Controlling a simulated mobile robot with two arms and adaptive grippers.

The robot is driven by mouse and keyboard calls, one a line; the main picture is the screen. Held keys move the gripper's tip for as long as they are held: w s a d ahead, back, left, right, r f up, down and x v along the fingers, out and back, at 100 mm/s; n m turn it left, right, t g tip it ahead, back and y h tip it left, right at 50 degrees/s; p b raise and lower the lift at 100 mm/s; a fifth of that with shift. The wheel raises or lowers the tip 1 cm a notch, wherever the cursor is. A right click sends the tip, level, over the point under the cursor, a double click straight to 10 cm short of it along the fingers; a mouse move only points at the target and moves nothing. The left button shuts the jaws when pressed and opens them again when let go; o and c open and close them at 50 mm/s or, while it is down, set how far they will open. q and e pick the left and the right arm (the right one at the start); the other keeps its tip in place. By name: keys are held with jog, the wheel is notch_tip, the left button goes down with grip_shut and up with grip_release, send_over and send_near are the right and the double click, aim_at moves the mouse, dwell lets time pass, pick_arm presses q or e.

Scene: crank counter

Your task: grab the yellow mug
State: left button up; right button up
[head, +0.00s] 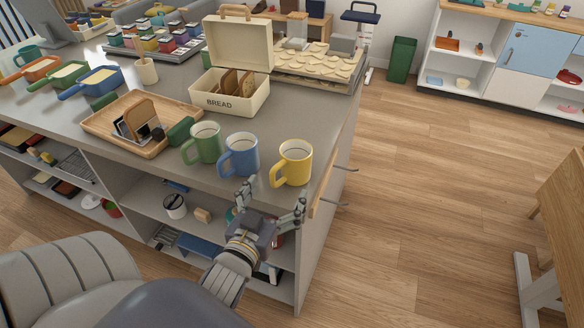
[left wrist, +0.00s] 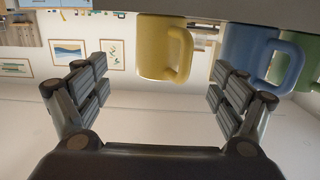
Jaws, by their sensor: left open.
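The yellow mug (head: 292,163) stands upright near the front right corner of the grey counter (head: 320,125), its handle toward the left. It also shows in the left wrist view (left wrist: 160,47), upside down in that picture and beyond the fingers. My left gripper (head: 272,203) is open and empty, just in front of the counter edge, below and slightly left of the yellow mug. In the left wrist view its two fingers (left wrist: 160,90) are spread wide, with the mug ahead between them and not touched. My right gripper is not in view.
A blue mug (head: 240,156) stands close left of the yellow one, with a green mug (head: 204,144) beyond it. A wooden tray (head: 92,125) and bread box (head: 234,97) stand farther back. Open shelves (head: 160,185) are below the counter.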

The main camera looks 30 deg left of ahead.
aim_at(291, 167)
pick_arm(q)
jog(key=shift+t, duration=0.4)
jog(key=w, duration=0.1)
jog(key=w+r, duration=0.1)
jog(key=w, duration=0.1)
jog(key=w+a+p, duration=0.1)
jog(key=shift+w+a+r, duration=0.1)
jog(key=shift+w+r, duration=0.15)
jog(key=shift+w+a+f, duration=0.1)
jog(key=shift+w+a, duration=0.05)
jog(key=shift+w, duration=0.55)
jog(key=shift+f+p+x, duration=0.15)
jog(key=shift+p+x, duration=0.15)
jog(key=shift+x, duration=0.85)
jog(key=shift+f+p+x, duration=0.15)
jog(key=shift+p+x, duration=0.1)
jog(key=shift+x, duration=0.95)
jog(key=shift+c, duration=0.4)
jog(key=shift+r, duration=0.1)
jog(key=c, duration=1.3)
